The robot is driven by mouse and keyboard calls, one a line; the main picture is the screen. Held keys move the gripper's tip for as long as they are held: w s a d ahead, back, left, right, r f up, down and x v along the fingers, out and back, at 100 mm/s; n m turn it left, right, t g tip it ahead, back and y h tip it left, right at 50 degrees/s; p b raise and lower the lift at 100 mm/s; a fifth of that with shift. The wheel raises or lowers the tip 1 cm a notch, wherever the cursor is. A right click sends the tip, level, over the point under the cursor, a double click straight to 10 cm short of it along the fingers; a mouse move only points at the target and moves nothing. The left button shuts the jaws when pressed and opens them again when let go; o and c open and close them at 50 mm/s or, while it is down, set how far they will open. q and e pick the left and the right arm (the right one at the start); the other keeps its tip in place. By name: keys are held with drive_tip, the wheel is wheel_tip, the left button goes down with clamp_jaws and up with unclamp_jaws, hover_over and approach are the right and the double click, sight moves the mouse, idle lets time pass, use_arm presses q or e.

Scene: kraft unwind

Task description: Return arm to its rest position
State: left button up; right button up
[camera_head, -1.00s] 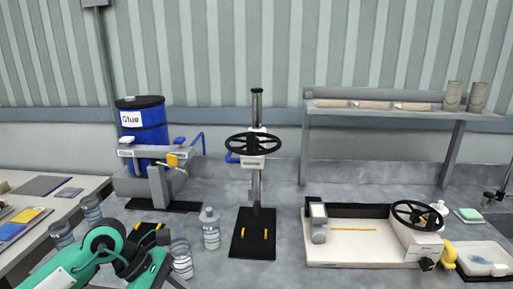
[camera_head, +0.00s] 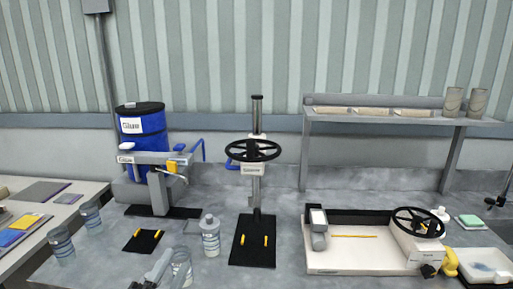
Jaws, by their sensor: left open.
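My left gripper (camera_head: 158,268) shows at the bottom edge, left of centre, as a grey and dark finger part. It is open, and most of it is cut off by the frame. It appears beside a clear ribbed jar (camera_head: 182,268) and partly overlaps it in the picture; I cannot tell whether they touch. A white-capped bottle (camera_head: 210,238) stands to its right. A small black pad with yellow strips (camera_head: 144,240) lies behind it. My right gripper is not in view.
A handwheel press (camera_head: 254,150) stands on a black base mid-bench. A blue glue drum (camera_head: 142,128) and a grey clamp stand (camera_head: 158,190) are behind left. A white tray machine (camera_head: 360,262) fills the right. Two jars (camera_head: 60,245) (camera_head: 91,217) stand at left.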

use_arm(q)
drive_tip(key=s+a+f+n+g+y, duration=0.3)
drive_tip(key=f+n+g+y, duration=0.15)
drive_tip(key=f, duration=0.35)
drive_tip(key=s+a+f+n+g+y, duration=0.35)
drive_tip(key=f+n, duration=0.25)
drive_tip(key=f, duration=0.3)
drive_tip(key=s+f+n+g+h, duration=0.1)
drive_tip(key=s+f+n+g, duration=0.2)
drive_tip(key=s+f+g, duration=0.45)
drive_tip(key=s+f+n+g+h, duration=0.15)
drive_tip(key=s+f, duration=0.35)
drive_tip(key=s, duration=0.5)
wheel_tip(320, 180, down, 28)
drive_tip(key=d+g, duration=0.1)
drive_tip(key=g, duration=0.1)
drive_tip(key=s+a+f, duration=0.1)
drive_tip(key=s+f, duration=0.9)
drive_tip(key=s+a+f+g, duration=0.1)
drive_tip(key=s+a+f, duration=0.1)
drive_tip(key=s+f, duration=0.7)
wheel_tip(320, 180, down, 2)
drive_tip(key=shift+s+a+y+p, duration=0.3)
drive_tip(key=shift+s+y+p, duration=0.1)
drive_tip(key=shift+y+p, duration=0.05)
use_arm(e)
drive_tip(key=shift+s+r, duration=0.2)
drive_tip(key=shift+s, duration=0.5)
